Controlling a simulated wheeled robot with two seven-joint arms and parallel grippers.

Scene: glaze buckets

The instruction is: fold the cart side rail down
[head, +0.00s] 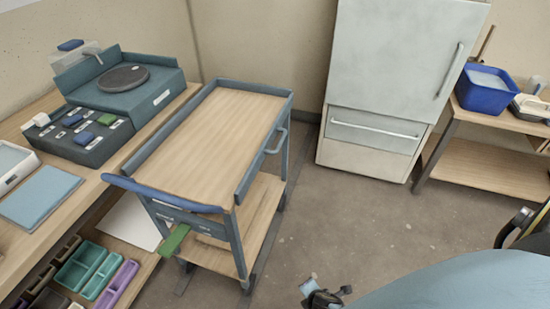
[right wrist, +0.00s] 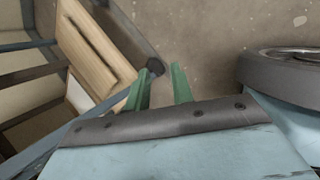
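The cart (head: 205,135) has a wooden top with blue-grey rails around its edges. The rail along its right side (head: 262,150) stands upright, with a loop handle (head: 277,141) on its outer face. The left side rail (head: 170,128) also stands up. Part of the cart's lower frame (right wrist: 88,45) appears left of the fingers. My left gripper is not in view.
A workbench (head: 170,110) with a blue-grey device (head: 125,90) stands close along the cart's left. A pale fridge (head: 390,60) stands behind right, beside a table (head: 490,165) with a blue tub (head: 487,90).

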